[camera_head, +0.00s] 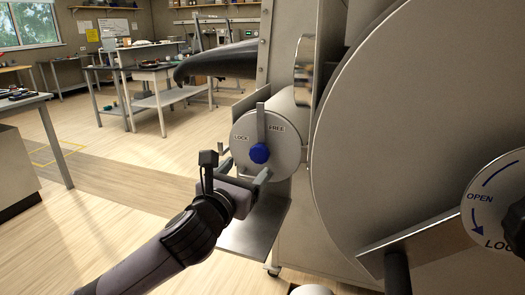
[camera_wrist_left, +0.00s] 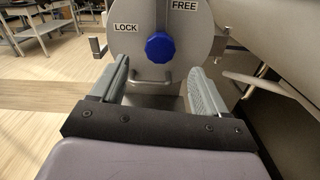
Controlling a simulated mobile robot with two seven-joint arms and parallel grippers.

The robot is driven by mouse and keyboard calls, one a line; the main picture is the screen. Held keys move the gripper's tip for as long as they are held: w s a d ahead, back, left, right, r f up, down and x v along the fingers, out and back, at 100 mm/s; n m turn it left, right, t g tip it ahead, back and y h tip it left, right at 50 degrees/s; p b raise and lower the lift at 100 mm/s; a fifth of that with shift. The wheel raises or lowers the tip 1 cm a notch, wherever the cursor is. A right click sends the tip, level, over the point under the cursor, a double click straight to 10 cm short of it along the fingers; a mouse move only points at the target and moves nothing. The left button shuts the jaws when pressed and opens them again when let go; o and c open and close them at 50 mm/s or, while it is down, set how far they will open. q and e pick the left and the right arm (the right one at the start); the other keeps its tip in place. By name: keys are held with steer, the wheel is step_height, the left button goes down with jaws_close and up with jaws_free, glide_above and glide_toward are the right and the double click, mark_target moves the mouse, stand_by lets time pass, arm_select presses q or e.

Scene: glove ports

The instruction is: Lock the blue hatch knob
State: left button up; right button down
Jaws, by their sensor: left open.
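The blue hatch knob (camera_head: 259,153) sits at the centre of a round grey hatch (camera_head: 282,138) marked LOCK on the left and FREE on the right. A grey bar points up from the knob, beside the FREE label. My left gripper (camera_head: 245,170) is open just in front of and below the knob. In the left wrist view the knob (camera_wrist_left: 160,46) shows beyond and between the open fingers (camera_wrist_left: 158,80), with nothing between them. A metal handle shows below the knob. My right gripper is not in view.
A metal shelf (camera_head: 255,228) juts out below the hatch. A dark glove (camera_head: 218,64) sticks out above the hatch.

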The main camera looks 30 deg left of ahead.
mark_target(258, 155)
arm_select(q)
steer(key=x, duration=0.5)
steer(key=shift+w, duration=0.25)
steer(key=shift+w+a, duration=0.2)
steer(key=shift+w, duration=0.45)
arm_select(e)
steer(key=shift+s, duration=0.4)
arm_select(q)
steer(key=shift+c, duration=0.2)
jaws_close()
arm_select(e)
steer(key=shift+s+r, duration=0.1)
